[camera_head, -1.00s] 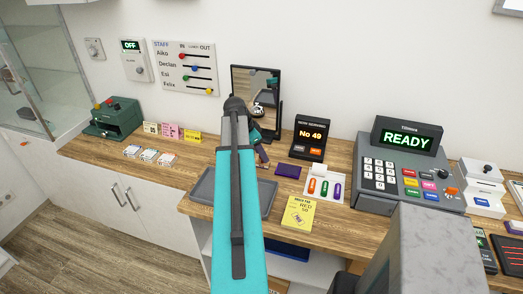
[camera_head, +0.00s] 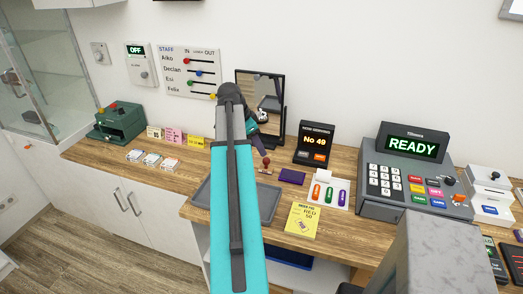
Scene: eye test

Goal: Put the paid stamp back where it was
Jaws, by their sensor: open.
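The paid stamp, taken to be the small stamp with a red-brown knob (camera_head: 266,162), stands upright on the wooden counter, just left of the purple pad (camera_head: 291,177). My gripper (camera_head: 266,145) is just above and behind the stamp in the picture, pointing down in front of the mirror. It is open, and the stamp stands apart from it. My teal arm hides part of the gripper and the counter to its left.
A grey tray (camera_head: 200,204) lies partly behind my arm. The "No 49" display (camera_head: 315,144), a rack of coloured pieces (camera_head: 329,191), a yellow card (camera_head: 302,220) and the register (camera_head: 408,180) stand to the right. The mirror (camera_head: 273,92) rises behind the gripper.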

